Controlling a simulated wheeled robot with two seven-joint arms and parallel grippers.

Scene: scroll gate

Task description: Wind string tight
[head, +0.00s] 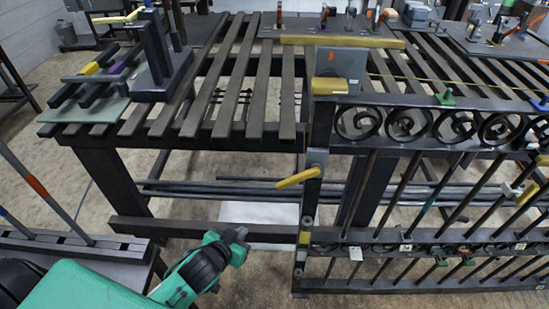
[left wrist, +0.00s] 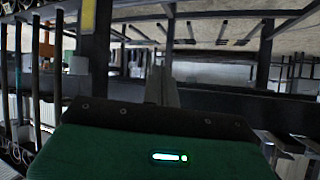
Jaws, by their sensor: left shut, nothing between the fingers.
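A thin yellow string (head: 450,84) runs almost straight from a grey block (head: 342,62) on the slatted bench toward the right edge. A yellow handle (head: 297,178) sticks out left from the gate's end post. The scroll gate (head: 430,124) stands along the bench front. My left gripper (head: 240,236) is shut and empty, low in front of the bench, left of the gate post and apart from it. My right gripper is not in view.
The slatted bench (head: 205,90) fills the back. A dark stand (head: 160,60) and a rack with yellow and purple pieces (head: 95,80) sit at its left end. Rods in a holder (head: 75,243) stand at lower left. Floor between my left gripper and the gate post is open.

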